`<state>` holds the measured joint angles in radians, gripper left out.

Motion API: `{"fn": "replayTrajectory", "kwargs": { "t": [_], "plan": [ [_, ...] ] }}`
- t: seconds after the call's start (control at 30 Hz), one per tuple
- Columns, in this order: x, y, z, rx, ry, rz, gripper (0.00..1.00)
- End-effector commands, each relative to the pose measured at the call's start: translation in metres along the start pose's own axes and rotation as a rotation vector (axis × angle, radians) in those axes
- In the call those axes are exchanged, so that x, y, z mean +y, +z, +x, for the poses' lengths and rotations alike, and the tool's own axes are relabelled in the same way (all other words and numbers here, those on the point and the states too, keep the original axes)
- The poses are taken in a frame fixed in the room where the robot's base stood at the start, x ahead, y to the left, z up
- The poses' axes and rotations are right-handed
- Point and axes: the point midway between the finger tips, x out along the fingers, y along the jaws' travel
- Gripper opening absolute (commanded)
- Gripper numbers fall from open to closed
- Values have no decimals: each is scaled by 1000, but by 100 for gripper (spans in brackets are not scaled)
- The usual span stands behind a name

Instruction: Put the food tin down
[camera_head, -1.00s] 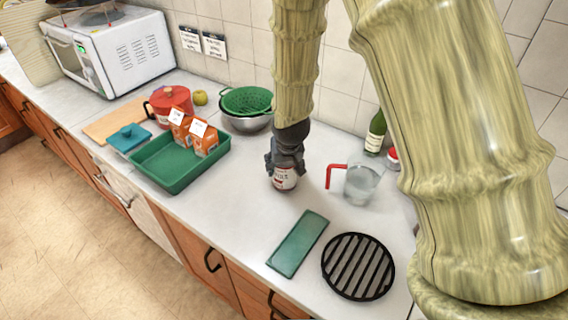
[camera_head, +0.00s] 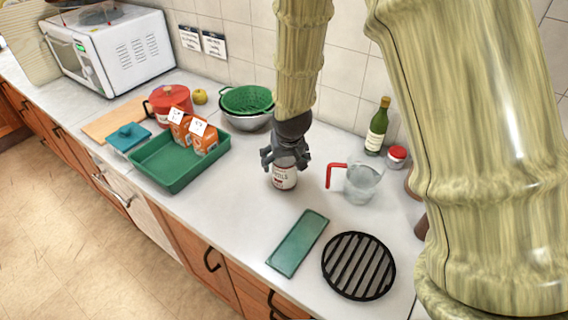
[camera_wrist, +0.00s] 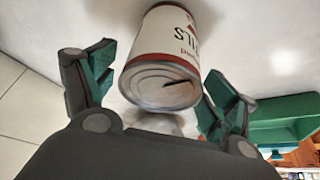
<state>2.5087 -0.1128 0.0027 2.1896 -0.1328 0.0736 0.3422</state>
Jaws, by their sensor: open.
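The food tin (camera_head: 284,174), white with a red band and dark lettering, stands upright on the light worktop, left of the glass jug. My gripper (camera_head: 285,160) is just above it, pointing down, with its fingers spread. In the wrist view the tin (camera_wrist: 164,62) shows its metal end and label between the two open fingers of my gripper (camera_wrist: 154,88). There are gaps on both sides, so the fingers do not appear to touch it.
A glass jug with red handle (camera_head: 360,184), a green bottle (camera_head: 377,128) and a red-lidded jar (camera_head: 396,156) stand to the right. A green tray (camera_head: 172,178) with orange cartons (camera_head: 203,140) is left. A green slab (camera_head: 298,243) and black grate (camera_head: 358,266) lie in front.

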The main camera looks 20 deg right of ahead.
Motion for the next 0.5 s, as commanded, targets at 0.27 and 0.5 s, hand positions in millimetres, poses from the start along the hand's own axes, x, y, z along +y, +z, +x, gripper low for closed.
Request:
{"fn": "replayTrajectory", "kwargs": {
  "t": [0.27, 0.5],
  "plan": [
    [0, 0, -31, 2, -1, 1, 86],
    [0, 0, -58, 2, -1, 2, 86]
  ]
}}
